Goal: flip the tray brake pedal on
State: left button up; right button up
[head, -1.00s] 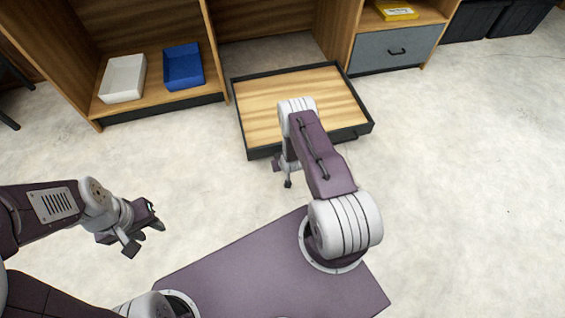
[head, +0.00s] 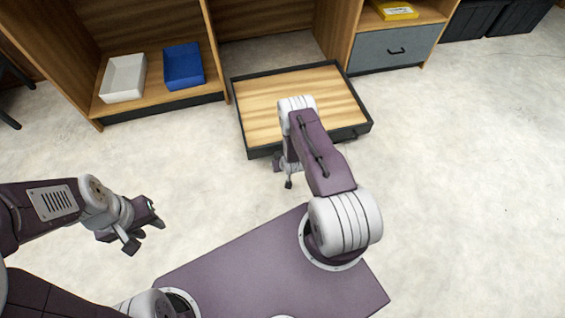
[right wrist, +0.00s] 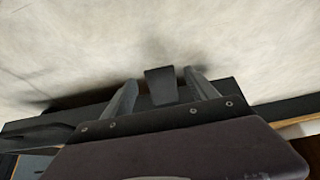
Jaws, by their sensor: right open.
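The tray (head: 262,106) is a low platform with a pale wood top and dark frame, standing out from the cabinet bay onto the floor. In the right wrist view, a small dark flat tab (right wrist: 160,85), which looks like the brake pedal, stands out from the tray's dark edge. My right gripper (right wrist: 163,92) is open, with one finger on each side of the tab; I cannot tell whether they touch it. In the head view my right arm covers the tab and part of the tray's front. My left gripper (head: 145,232) is open and empty above the floor at left.
A white bin (head: 123,79) and a blue bin (head: 184,67) sit on the low shelf at left. A grey drawer (head: 396,50) is right of the tray, with a yellow box (head: 395,10) above. The floor at right is clear.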

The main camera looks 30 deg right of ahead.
jog(key=d+p+v, duration=0.1)
jog(key=p+v, duration=0.3)
jog(key=v, duration=0.3)
jog(key=shift+s+a+r, duration=0.15)
jog(key=shift+a+r, duration=0.1)
jog(key=shift+a, duration=0.3)
